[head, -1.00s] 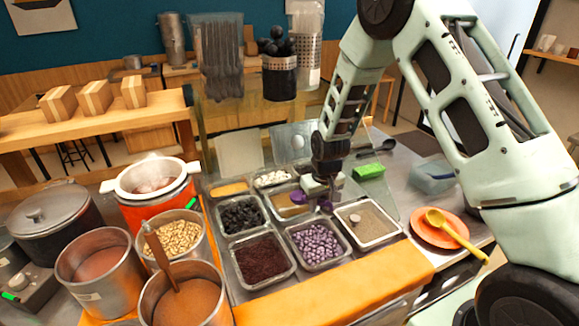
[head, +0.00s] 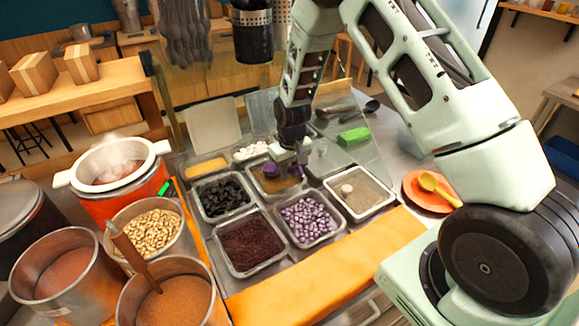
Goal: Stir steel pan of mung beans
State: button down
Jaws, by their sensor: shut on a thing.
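Several steel pans of toppings stand in rows on the counter in the head view.
Pans of black pieces (head: 222,197), dark red beans (head: 250,243) and purple cubes (head: 307,219) surround the gripper's pan. A clear glass screen (head: 350,140) stands close by. Tall pots (head: 55,272) crowd the left. An orange plate with a yellow spoon (head: 430,190) lies right.

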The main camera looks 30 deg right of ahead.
aim_at(291, 189)
notch_tip(291, 189, down, 3)
jog(key=shift+r+b, duration=0.15)
jog(key=shift+b, duration=0.65)
jog(key=f+t+b, duration=0.1)
jog(key=b, duration=0.1)
jog(key=s+f+t+b, duration=0.1)
jog(key=b, duration=0.1)
jog(key=shift+d, duration=0.15)
